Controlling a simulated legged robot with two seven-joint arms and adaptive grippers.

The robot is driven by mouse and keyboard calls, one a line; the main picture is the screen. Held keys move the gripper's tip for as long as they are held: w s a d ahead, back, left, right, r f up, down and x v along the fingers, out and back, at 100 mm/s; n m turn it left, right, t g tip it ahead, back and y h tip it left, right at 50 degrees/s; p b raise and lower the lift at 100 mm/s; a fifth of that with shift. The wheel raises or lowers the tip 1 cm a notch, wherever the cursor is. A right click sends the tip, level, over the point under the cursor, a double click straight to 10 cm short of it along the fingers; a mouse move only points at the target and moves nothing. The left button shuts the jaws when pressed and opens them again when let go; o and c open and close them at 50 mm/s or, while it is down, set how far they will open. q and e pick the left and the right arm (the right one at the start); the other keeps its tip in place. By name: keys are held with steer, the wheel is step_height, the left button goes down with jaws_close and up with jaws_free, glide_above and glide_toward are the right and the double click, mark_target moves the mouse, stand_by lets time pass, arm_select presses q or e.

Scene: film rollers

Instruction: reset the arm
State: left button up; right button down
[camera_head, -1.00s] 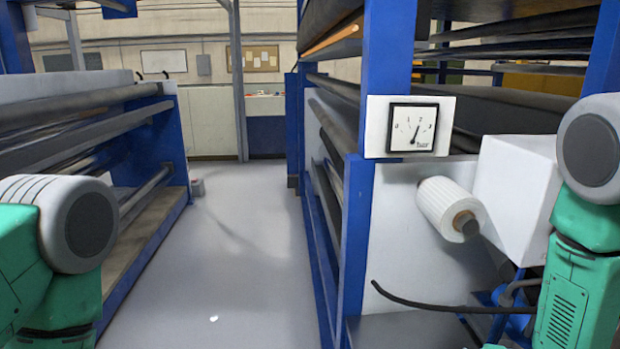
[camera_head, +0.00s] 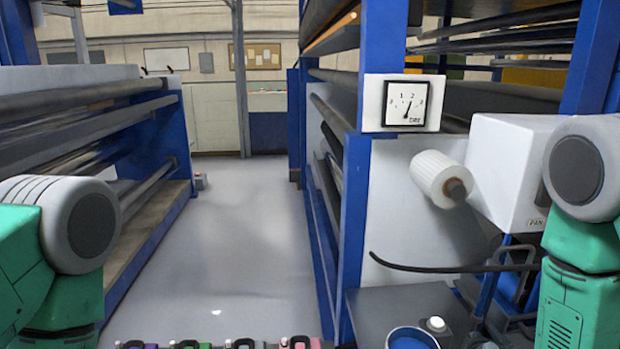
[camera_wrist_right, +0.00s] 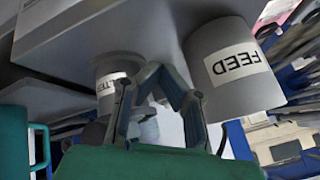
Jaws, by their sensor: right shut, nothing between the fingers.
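My right gripper (camera_wrist_right: 168,85) shows only in the right wrist view. Its fingers meet at the tips and are shut with nothing between them. A grey cylinder labelled FEED (camera_wrist_right: 233,66) is beside it on the right, and a smaller grey cylinder with a partly hidden label (camera_wrist_right: 111,78) is behind it on the left. I cannot tell if the fingers touch either one. In the head view my right arm is at the right edge and my left arm at the left edge. My left gripper is out of view.
A white roll (camera_head: 438,178) sticks out below a pressure gauge (camera_head: 405,103), beside a white box (camera_head: 510,165). A bucket with blue contents (camera_head: 411,339) stands at the bottom. Several small coloured items line the bottom edge.

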steer(key=s+a+f+n+g+b, duration=0.1)
steer(key=s+f+n+g+b, duration=0.2)
steer(key=s+f+b, duration=0.3)
steer(key=s+a+f+n+g+h+b, duration=0.1)
steer(key=s+f+n+g+b, duration=0.2)
steer(key=s+f, duration=1)
steer(key=s+b, duration=0.3)
steer(key=s, duration=0.2)
steer(key=shift+a+g, duration=0.3)
steer(key=shift+a, duration=0.05)
